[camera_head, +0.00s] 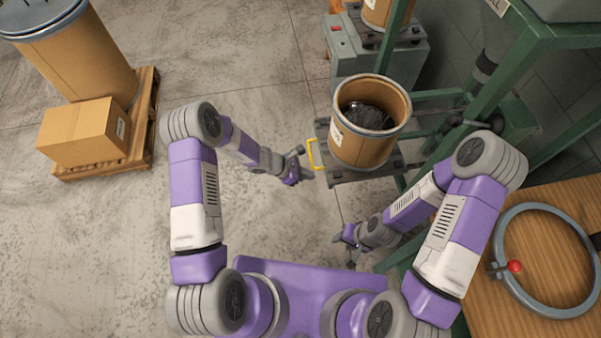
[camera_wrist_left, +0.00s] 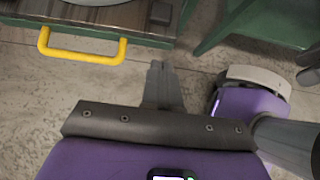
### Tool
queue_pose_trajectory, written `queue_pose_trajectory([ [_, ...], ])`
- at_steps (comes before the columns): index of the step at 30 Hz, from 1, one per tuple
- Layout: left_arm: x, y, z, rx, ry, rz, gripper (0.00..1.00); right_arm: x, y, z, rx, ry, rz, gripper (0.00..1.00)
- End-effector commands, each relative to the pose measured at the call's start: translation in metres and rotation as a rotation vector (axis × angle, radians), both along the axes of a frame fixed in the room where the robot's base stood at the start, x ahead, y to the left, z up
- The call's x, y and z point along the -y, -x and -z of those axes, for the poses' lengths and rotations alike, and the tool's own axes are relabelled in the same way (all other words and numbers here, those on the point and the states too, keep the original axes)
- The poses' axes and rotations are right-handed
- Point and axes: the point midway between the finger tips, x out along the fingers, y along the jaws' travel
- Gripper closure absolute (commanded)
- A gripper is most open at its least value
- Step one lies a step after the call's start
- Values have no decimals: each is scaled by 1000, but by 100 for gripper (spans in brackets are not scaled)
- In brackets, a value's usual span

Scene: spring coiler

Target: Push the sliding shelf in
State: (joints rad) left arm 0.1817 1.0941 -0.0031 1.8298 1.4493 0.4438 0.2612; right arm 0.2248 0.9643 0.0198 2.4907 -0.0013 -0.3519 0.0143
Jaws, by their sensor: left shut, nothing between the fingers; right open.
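The sliding shelf (camera_head: 345,177) is a dark slatted platform pulled out from the green frame, with a yellow handle (camera_head: 314,155) on its left edge. A brown drum (camera_head: 355,150) with dark coiled pieces inside stands on it. My left gripper (camera_head: 304,164) is shut and empty, close to the handle's lower end; in the head view I cannot tell if they touch. In the left wrist view the fingers (camera_wrist_left: 160,68) are together, to the right of the yellow handle (camera_wrist_left: 80,55) and apart from it. My right gripper (camera_head: 340,250) is open and empty, lower down, below the shelf in the picture.
The green frame (camera_head: 505,75) and a grey-green machine (camera_head: 375,55) stand behind the shelf. A wooden table (camera_head: 480,275) with a grey ring (camera_head: 505,285) is at the right. A pallet (camera_head: 145,125) with a carton (camera_head: 85,133) and a drum is at the left. The floor between is clear.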

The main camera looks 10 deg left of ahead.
Motion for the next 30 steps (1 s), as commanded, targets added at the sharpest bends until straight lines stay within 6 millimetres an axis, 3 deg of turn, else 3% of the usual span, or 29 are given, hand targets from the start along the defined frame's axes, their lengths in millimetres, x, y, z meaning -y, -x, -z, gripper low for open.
queue_pose_trajectory([
  [5, 27, -8, 30, 0, 0, 4, 100, 0, 0, 13, 0, 0, 0, 57],
  [12, 56, -18, 26, 2, -2, 3, 100, 0, 0, 17, 0, 0, 0, 57],
  [30, 66, -21, 26, 1, 0, 3, 100, 0, 0, 18, 0, 0, 0, 57],
])
